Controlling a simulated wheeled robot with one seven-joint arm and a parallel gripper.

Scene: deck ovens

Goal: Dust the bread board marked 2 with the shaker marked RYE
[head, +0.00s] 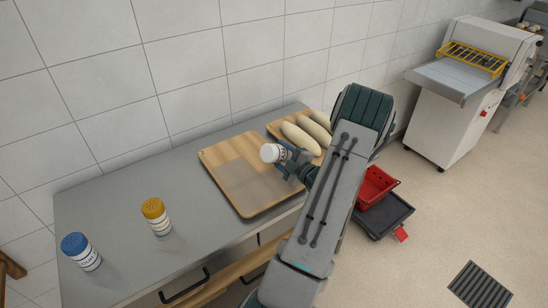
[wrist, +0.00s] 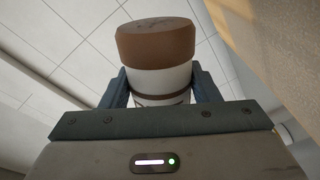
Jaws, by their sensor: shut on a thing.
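My gripper (head: 292,163) is shut on a white shaker (head: 273,153) above the right part of an empty wooden bread board (head: 226,150). In the wrist view the shaker (wrist: 160,82) has a brown cap (wrist: 157,42) and sits between both fingers. In the head view it is tilted, its white end to the left and its cap hidden. Its label cannot be read. The board lies on the grey counter, with a greyish patch over part of its surface. A second board (head: 278,127) behind it carries pale loaves (head: 301,138).
A tiled wall runs behind. A red crate (head: 376,186) on a dark trolley and a white machine (head: 456,110) are to the right.

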